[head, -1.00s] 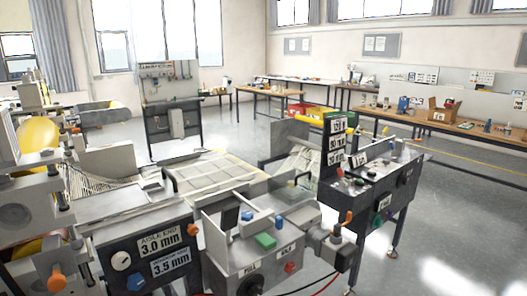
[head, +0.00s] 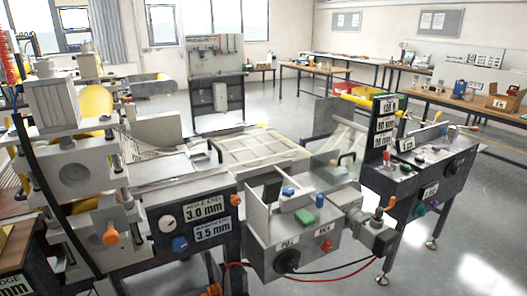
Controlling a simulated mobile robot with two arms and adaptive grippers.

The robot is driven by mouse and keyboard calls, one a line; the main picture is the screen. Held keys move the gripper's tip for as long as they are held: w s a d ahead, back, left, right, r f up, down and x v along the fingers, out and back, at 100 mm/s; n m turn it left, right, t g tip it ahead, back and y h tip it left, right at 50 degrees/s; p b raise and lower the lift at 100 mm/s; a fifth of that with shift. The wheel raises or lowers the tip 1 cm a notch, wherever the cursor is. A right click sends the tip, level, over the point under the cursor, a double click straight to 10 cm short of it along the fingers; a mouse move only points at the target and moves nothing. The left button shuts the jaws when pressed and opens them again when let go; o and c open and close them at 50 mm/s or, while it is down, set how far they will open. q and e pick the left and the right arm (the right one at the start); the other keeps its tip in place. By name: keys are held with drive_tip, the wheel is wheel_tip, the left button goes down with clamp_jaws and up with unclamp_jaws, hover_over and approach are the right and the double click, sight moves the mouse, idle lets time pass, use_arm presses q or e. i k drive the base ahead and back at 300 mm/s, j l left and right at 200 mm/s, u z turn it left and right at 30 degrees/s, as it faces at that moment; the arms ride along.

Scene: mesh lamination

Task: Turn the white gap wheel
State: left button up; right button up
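The white gap wheel (head: 167,223) is a small round white knob on the dark front panel (head: 196,262) of the laminating machine at the left. It sits left of the "3.0 mm" label (head: 203,209). A blue knob (head: 179,244) is just below it, beside the "3.5 mm" label (head: 212,230). An orange knob (head: 235,200) is at the panel's upper right corner. Neither of my grippers shows in the head view, and nothing covers the white wheel.
The roller stand (head: 80,175) with an orange handle (head: 110,235) rises left of the panel. A grey box unit (head: 300,240) with blue and green blocks and red and black cables stands right of it. A control console (head: 420,170) is farther right. Grey floor is open at lower right.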

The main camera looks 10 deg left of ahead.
sight(167, 223)
drive_tip(key=i+l, duration=0.35)
drive_tip(key=i, duration=0.15)
drive_tip(key=i+l, duration=0.35)
drive_tip(key=i, duration=0.15)
